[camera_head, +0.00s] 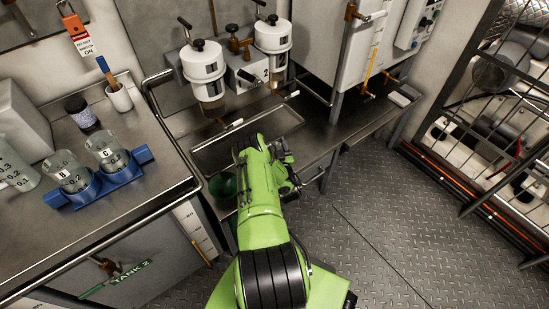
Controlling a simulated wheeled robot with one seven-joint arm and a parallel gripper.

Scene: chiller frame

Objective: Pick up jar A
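A clear jar (14,170) with volume marks stands on the left counter, cut off by the left edge of the picture. No letter shows on it, so I cannot tell whether it is jar A. Clear jar B (69,173) and clear jar C (107,153) sit in a blue holder (126,177) to its right. My green arm reaches forward from the bottom middle. My gripper (263,147) is at its far end, over the sink area and well to the right of the jars. Its fingers are too small and hidden to tell whether they are open or shut.
A dark-lidded jar (82,114) and a white cup (119,97) with a brush stand behind the holder. Two white filter housings (204,70) hang on the back wall. A steel tray (248,137) lies below them. A metal rack (490,130) stands right. The floor (400,235) is clear.

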